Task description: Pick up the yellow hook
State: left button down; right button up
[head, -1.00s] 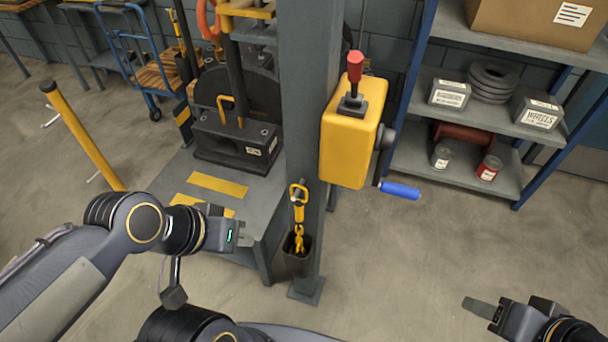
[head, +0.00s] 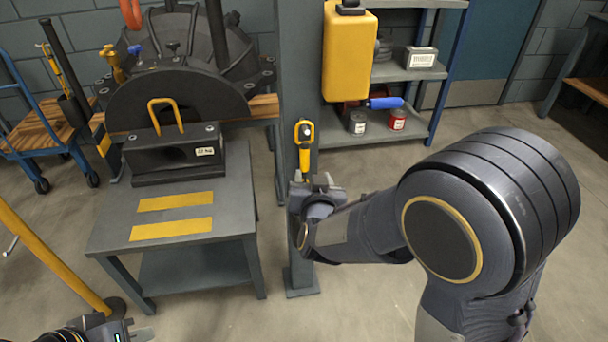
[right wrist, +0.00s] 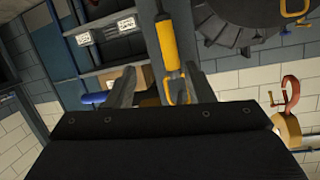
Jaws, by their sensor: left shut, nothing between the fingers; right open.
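The yellow hook (head: 304,152) hangs upright on the grey post (head: 297,80), with its loop at the top around a dark peg. Its lower end is hidden behind my right gripper (head: 318,182), which is at the post. In the right wrist view the yellow hook (right wrist: 166,48) shows between the two open fingers of the right gripper (right wrist: 158,82), nearer the right finger. I cannot tell whether the fingers touch it. My left gripper (head: 130,330) is shut and empty at the bottom left, far from the hook.
A table (head: 110,232) with a dark weight block (head: 175,155) stands left. A yellow bollard (head: 50,262) stands near my left gripper. Shelves (head: 440,72) are behind.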

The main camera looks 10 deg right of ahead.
aim_at(304, 152)
jog(key=w+t+b, duration=0.1)
jog(key=w, duration=0.1)
jog(key=w+t+h, duration=0.1)
jog(key=w, duration=0.2)
jog(key=w+n+b, duration=0.1)
jog(key=w, duration=0.2)
jog(key=shift+a+r+t+h+b, duration=0.25)
jog(key=shift+r+t+h+b, duration=0.05)
jog(key=shift+t+b, duration=0.1)
pick_arm(q)
notch_tip(304, 152, down, 4)
pick_arm(e)
jog(key=shift+c, duration=0.5)
grip_shut()
